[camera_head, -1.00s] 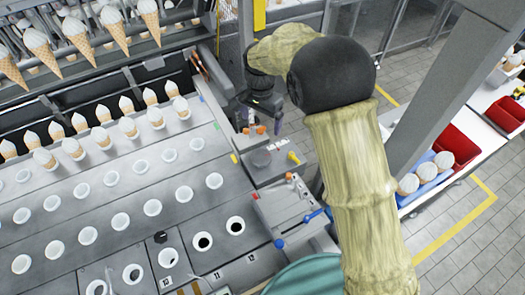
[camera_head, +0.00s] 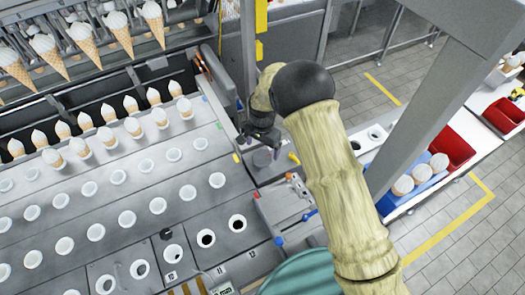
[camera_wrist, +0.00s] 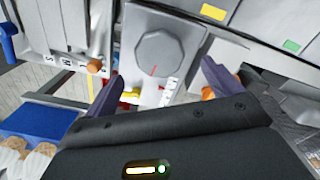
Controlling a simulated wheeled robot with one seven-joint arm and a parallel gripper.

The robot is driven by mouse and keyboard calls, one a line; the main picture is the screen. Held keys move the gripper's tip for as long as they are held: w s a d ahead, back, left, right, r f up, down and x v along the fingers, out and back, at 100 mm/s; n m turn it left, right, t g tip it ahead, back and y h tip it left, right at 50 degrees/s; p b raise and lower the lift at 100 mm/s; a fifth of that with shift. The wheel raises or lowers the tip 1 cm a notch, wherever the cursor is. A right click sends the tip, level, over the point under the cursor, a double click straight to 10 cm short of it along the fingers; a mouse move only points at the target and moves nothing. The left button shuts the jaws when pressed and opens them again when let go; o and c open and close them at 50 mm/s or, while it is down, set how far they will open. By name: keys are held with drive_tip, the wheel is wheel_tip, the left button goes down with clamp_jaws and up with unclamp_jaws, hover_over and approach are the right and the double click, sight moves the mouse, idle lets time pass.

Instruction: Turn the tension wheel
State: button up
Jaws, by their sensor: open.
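The tension wheel, a grey round knob (camera_wrist: 160,54) with a red mark, sits on a light grey panel at the upper middle of the wrist view. It also shows in the head view (camera_head: 262,158) as a grey disc just below my gripper (camera_head: 260,134). In the wrist view, my gripper (camera_wrist: 160,84) has its two dark fingers spread apart, with nothing between them. The fingertips point towards the wheel, one to each side of its lower part. I cannot tell the exact gap between the fingers and the wheel.
Near the wheel are a yellow handle (camera_wrist: 130,96), an orange knob (camera_wrist: 95,66) and a lettered slider panel (camera_wrist: 70,30). A conveyor of cone holders (camera_head: 120,205) fills the left. A grey post (camera_head: 425,115) and red bins (camera_head: 452,146) stand at the right.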

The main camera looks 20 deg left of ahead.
sight(262, 156)
drive_tip(key=shift+f+p, duration=0.7)
drive_tip(key=shift+f, duration=1.7)
drive_tip(key=c, duration=1)
